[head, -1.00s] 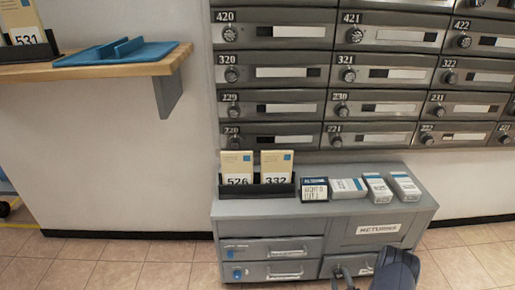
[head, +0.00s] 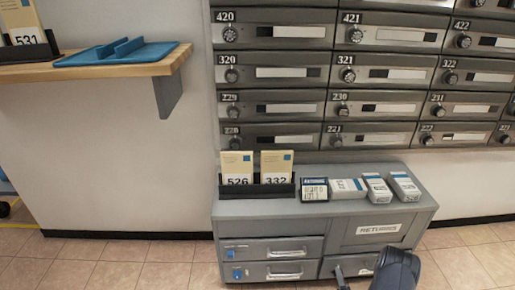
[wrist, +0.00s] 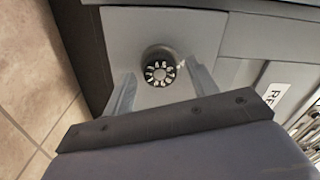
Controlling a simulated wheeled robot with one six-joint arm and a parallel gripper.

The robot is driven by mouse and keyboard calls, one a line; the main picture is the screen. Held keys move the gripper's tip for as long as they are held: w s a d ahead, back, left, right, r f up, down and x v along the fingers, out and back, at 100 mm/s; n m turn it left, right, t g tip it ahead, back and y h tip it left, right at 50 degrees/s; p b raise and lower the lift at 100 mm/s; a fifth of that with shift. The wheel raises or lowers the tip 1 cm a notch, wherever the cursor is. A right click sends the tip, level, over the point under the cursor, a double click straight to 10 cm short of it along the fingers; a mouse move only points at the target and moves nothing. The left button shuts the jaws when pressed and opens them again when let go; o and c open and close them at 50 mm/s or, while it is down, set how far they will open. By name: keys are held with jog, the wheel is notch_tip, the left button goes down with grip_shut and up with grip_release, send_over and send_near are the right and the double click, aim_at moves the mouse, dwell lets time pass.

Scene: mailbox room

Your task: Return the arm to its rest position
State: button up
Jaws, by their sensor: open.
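My gripper (wrist: 162,88) is open in the wrist view, with its two light grey fingers apart and nothing held between them. A round black dial with white marks (wrist: 160,70) on a grey cabinet front shows between and beyond the fingertips. I cannot tell whether the fingers touch the cabinet. In the head view, my dark blue wrist (head: 397,270) is at the bottom edge, in front of the right part of the low grey cabinet (head: 330,206). A grey finger shows just left of it; the rest of the arm is out of view.
The cabinet has drawers (head: 270,252) and a "RETURNS" label (head: 379,229). On top are a black holder with cards 526 (head: 237,166) and 332 (head: 277,165), and several small boxes (head: 378,188). Mailboxes (head: 270,72) stand above. A wooden shelf (head: 100,70) is at left.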

jog(key=n, duration=0.8)
dwell(0.4)
jog(key=shift+a+r, duration=0.1)
jog(key=shift+a, duration=0.05)
